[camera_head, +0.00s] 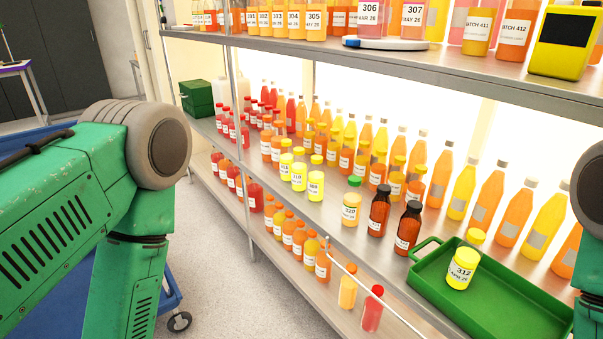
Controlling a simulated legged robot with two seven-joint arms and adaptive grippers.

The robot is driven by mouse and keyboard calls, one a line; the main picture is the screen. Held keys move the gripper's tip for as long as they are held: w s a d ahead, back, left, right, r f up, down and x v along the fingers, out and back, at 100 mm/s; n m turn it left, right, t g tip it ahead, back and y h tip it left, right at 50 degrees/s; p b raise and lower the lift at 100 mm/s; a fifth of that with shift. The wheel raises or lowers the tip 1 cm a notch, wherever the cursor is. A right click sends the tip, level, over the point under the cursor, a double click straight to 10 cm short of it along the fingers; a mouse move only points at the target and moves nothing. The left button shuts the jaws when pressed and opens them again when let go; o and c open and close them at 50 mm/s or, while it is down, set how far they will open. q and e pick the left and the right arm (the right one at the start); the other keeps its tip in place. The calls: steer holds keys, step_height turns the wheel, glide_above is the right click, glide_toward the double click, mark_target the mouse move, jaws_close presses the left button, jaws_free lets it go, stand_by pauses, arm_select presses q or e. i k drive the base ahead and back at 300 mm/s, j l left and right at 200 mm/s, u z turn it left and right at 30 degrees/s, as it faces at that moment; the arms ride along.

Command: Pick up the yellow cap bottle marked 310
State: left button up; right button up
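Three small yellow cap bottles stand close together near the front of the middle shelf: one at the left (285,163), one in the middle (299,176) and one at the right (316,185). Their labels are too small to read surely, so I cannot tell which one is marked 310. Another yellow cap bottle (462,269), marked 312, stands in the green tray (425,284). My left arm fills the left side and part of my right arm shows at the right edge. Neither gripper is in view.
A green cap bottle (351,208) and two brown bottles with black caps (379,211) (408,229) stand right of the three. Rows of juice bottles (487,200) stand behind. The upper shelf (420,62) overhangs. A metal post (238,130) stands to the left.

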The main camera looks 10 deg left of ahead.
mark_target(299, 163)
steer(key=u, duration=0.4)
steer(key=z, duration=0.5)
steer(key=i+j+z, duration=0.15)
steer(key=j+z, duration=0.2)
steer(key=i+j+z, duration=0.15)
steer(key=j+z, duration=0.25)
steer(key=i+j+z, duration=0.1)
steer(key=j+z, duration=0.25)
steer(key=l, duration=0.1)
